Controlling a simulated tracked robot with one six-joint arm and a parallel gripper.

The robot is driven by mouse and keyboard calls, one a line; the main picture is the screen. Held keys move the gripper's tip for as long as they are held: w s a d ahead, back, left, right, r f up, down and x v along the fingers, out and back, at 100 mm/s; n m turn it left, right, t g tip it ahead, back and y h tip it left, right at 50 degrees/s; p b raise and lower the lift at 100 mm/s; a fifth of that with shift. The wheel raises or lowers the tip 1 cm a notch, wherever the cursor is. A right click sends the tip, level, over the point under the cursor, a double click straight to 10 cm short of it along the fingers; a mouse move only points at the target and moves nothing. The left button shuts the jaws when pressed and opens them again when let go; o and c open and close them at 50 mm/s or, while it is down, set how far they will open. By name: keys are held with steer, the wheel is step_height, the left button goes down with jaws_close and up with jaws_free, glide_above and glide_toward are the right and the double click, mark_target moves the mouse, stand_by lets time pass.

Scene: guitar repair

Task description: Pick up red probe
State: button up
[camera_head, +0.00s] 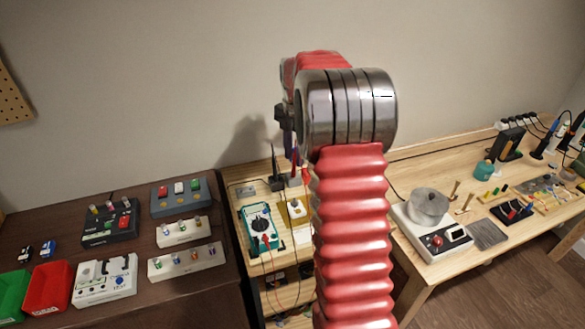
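A teal-framed multimeter (262,230) lies on the narrow wooden bench between the two larger tables. A small red piece (265,239) shows on its face; I cannot tell whether it is a probe plug. A thin red item (306,176) shows higher up, right beside my arm, and may be the red probe, partly hidden. My red ribbed arm with its silver joint fills the middle of the view. A dark end part, perhaps my gripper (285,122), shows just left of the joint, above the bench's back. Its fingers are not clear, and I cannot see whether it holds anything.
A dark holder (276,170) stands at the bench's back. The dark table at left carries switch boxes, a red bin (47,287) and a green bin (12,297). The right table holds a scale-like device (432,236), a grey pad (487,234) and soldering tools.

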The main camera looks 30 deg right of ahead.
mark_target(294, 177)
step_height(294, 177, down, 4)
steer(key=shift+f, duration=0.1)
stand_by(0.6)
jaws_close()
